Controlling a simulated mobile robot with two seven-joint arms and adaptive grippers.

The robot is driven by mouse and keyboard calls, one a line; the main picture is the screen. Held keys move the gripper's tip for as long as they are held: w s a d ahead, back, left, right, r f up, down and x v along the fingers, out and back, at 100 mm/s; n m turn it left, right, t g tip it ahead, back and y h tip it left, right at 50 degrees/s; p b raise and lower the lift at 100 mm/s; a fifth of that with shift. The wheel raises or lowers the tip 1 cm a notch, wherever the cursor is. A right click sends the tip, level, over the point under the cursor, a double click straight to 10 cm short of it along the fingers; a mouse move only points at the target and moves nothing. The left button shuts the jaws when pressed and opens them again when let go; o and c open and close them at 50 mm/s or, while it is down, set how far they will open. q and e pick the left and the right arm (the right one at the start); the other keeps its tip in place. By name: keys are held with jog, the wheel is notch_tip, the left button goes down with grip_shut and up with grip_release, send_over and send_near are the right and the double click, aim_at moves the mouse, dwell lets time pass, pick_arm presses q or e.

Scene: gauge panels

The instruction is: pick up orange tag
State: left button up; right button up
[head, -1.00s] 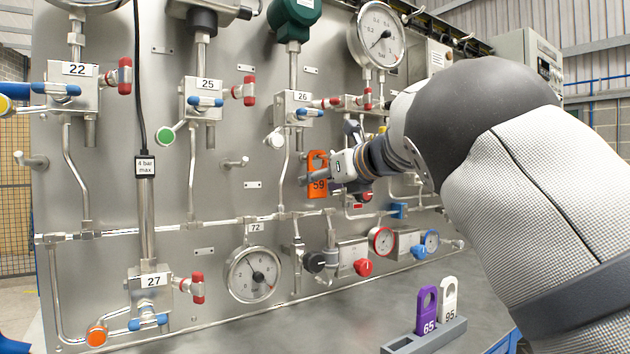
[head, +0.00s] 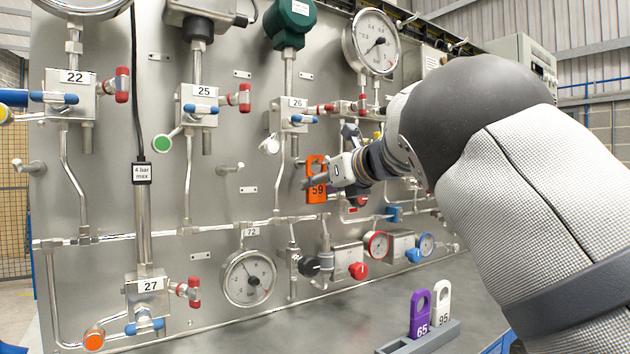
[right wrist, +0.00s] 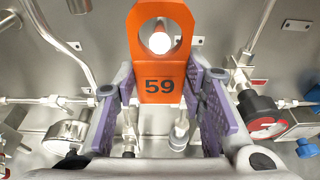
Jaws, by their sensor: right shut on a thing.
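The orange tag (head: 316,192) bears the number 59 and has a round hole in its upper part. It is upright in front of the grey panel. My right gripper (head: 324,183) reaches it from the right and is shut on it. In the right wrist view the tag (right wrist: 160,62) sits between the purple pads of my right gripper (right wrist: 160,90), held near its lower edges. A pale round peg end (right wrist: 158,38) shows through the hole. I cannot tell whether the tag rests on this peg. My left gripper is not in view.
The panel (head: 222,215) carries pipes, red and blue valve handles and gauges close around the tag. A round gauge (head: 248,278) is below left. A purple tag 65 (head: 420,316) and a white tag 95 (head: 442,305) stand in a grey rack (head: 452,329) on the bench.

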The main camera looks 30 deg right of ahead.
jog(key=shift+s+r, duration=0.15)
jog(key=shift+s, duration=0.2)
jog(key=shift+s+r, duration=0.6)
jog(key=shift+r, duration=0.1)
jog(key=s, duration=0.7)
jog(key=shift+d, duration=0.3)
dwell(0.5)
